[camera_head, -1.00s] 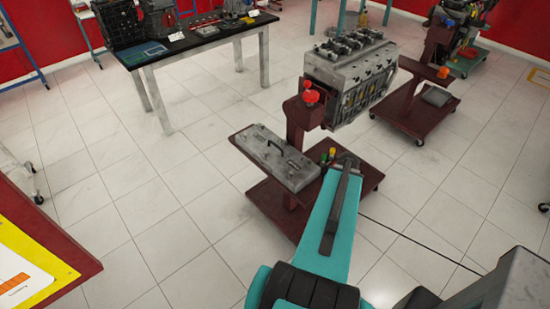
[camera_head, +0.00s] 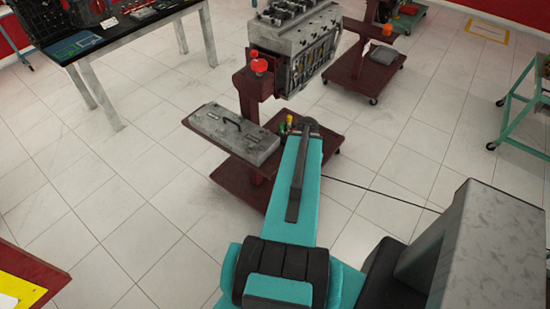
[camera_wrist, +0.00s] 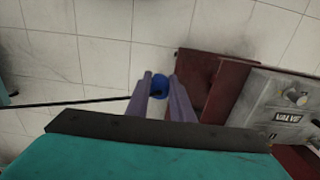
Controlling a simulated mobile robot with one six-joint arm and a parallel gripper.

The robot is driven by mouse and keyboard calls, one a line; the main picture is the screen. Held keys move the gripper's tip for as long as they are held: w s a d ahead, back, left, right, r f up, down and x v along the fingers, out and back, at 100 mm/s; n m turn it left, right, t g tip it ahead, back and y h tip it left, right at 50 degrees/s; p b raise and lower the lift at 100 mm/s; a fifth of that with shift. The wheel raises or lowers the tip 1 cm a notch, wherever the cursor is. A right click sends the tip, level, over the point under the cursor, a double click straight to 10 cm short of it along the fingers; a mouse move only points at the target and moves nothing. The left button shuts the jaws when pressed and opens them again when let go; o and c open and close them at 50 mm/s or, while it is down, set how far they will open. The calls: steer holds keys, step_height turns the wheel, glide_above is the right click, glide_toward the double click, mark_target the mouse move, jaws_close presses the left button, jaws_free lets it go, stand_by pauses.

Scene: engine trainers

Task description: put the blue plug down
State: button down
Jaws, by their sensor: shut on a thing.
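The blue plug (camera_wrist: 159,86) is between the two purple-grey fingers of my gripper (camera_wrist: 160,92) in the wrist view. My gripper is shut on it. Behind the plug in that view are the pale floor tiles and the edge of a dark red stand. In the head view my teal arm (camera_head: 296,190) reaches toward the dark red engine stand, and it hides my gripper and the plug. How high the plug is above the floor or stand I cannot tell.
The dark red stand carries a grey engine (camera_head: 300,40) and a grey case (camera_head: 233,132) on its tray; the case also shows in the wrist view (camera_wrist: 275,105). Small green and yellow items (camera_head: 286,123) stand beside it. A black-topped table (camera_head: 120,25) is at back left. Open tiled floor lies around.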

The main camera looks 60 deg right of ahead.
steer(key=shift+w+d+f+b, duration=0.15)
steer(key=shift+w+b, duration=0.35)
steer(key=shift+b, duration=1.8)
steer(key=shift+w+d+f+b, duration=0.15)
steer(key=shift+w+b, duration=0.3)
steer(key=shift+b, duration=1.8)
steer(key=b, duration=0.5)
glide_above(278, 162)
steer(key=shift+f, duration=0.4)
steer(key=shift+f+b, duration=1.55)
steer(key=shift+f, duration=0.2)
steer(key=shift+f, duration=0.15)
steer(key=c, duration=1.6)
jaws_free()
steer(key=shift+o, duration=0.2)
